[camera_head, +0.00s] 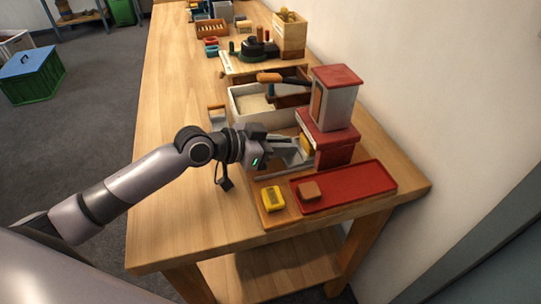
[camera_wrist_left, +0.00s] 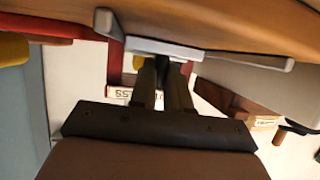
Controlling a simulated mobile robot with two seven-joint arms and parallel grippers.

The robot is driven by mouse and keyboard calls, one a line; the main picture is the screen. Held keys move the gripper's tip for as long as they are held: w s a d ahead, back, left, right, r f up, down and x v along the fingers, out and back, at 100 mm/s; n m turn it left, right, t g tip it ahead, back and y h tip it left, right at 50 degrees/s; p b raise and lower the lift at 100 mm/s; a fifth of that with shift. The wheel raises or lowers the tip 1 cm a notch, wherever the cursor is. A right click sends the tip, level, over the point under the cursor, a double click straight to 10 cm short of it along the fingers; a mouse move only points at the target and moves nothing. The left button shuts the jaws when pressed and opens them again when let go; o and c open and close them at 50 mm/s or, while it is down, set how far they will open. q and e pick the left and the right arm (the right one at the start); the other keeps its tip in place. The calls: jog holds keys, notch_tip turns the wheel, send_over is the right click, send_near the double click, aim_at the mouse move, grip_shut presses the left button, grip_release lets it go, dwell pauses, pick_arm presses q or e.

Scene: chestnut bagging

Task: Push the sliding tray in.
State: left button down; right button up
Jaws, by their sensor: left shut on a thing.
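The sliding tray (camera_head: 291,156) is a grey metal piece at the left foot of a red and white dispenser (camera_head: 334,97), sticking out to the left of its red base. My left gripper (camera_head: 278,154) reaches it from the left and is shut on its outer end. In the left wrist view, the fingers of my left gripper (camera_wrist_left: 166,80) meet a light grey bar with flared ends, the tray (camera_wrist_left: 165,48). The gripped part is mostly hidden by the fingers. My right gripper is out of view.
A red tray (camera_head: 360,187) with a brown block (camera_head: 308,191) lies in front of the dispenser, a yellow object (camera_head: 272,199) beside it. Behind my gripper stands a white bin (camera_head: 244,108). Boxes and tools fill the far table. The table's left side is clear.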

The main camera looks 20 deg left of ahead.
pick_arm(q)
jog(key=shift+w+d, duration=0.2)
jog(key=shift+d, duration=0.15)
jog(key=shift+r, duration=0.1)
jog(key=c, duration=1.1)
grip_release()
jog(key=shift+d, duration=0.1)
jog(key=shift+c, duration=0.2)
jog(key=shift+o, duration=0.2)
jog(key=shift+w, duration=0.1)
jog(key=shift+b+v, duration=0.35)
jog(key=shift+v, duration=3.2)
